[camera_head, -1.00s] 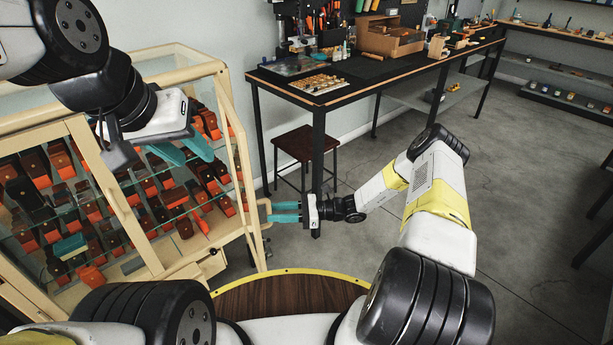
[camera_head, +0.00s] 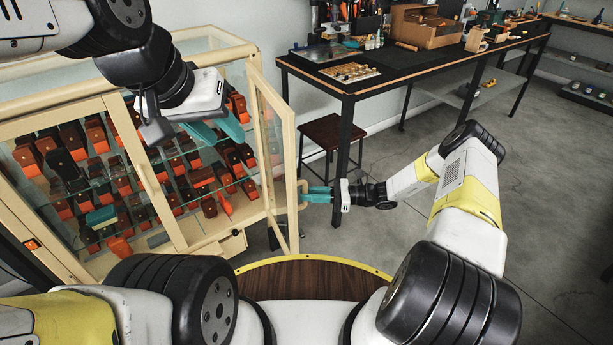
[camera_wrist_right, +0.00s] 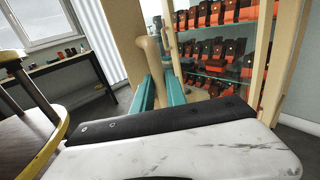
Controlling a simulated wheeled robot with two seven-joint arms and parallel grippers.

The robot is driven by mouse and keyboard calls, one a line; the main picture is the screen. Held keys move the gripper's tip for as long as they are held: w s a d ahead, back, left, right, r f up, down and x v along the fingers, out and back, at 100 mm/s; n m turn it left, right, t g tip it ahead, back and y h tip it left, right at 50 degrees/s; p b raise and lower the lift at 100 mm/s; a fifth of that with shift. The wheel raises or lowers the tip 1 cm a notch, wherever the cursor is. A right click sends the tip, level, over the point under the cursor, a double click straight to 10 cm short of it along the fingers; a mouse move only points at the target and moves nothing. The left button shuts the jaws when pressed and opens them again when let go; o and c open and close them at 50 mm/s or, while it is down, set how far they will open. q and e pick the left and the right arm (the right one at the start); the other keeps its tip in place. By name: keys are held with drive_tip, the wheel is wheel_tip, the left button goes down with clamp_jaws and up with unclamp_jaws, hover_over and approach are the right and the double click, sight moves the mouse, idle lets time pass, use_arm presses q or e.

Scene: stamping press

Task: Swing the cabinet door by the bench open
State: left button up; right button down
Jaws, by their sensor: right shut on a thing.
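The cabinet (camera_head: 128,88) is a pale wood case with glass panes, at the left of the head view. Its right door (camera_head: 287,150) stands ajar, swung out from the front. A pale looped handle (camera_head: 303,188) sits on the door's outer side; it also shows in the right wrist view (camera_wrist_right: 148,52). My right gripper (camera_head: 318,194) has its teal fingers closed around this handle; the fingers show in the wrist view (camera_wrist_right: 158,92). My left gripper (camera_head: 216,131) is open and empty, its teal fingers apart, in front of the cabinet's upper part.
The cabinet's shelves hold many orange and dark leather-like cases (camera_head: 75,140). A black-topped workbench (camera_head: 400,68) with tools stands behind the door to the right, with a brown stool (camera_head: 333,131) beside it. Grey floor (camera_head: 560,180) is clear at the right.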

drive_tip(key=w+d, duration=0.7)
drive_tip(key=d, duration=0.1)
drive_tip(key=shift+r, duration=0.15)
drive_tip(key=c, duration=1.3)
unclamp_jaws()
drive_tip(key=shift+s, duration=0.1)
drive_tip(key=shift+o, duration=0.2)
drive_tip(key=shift+d, duration=0.1)
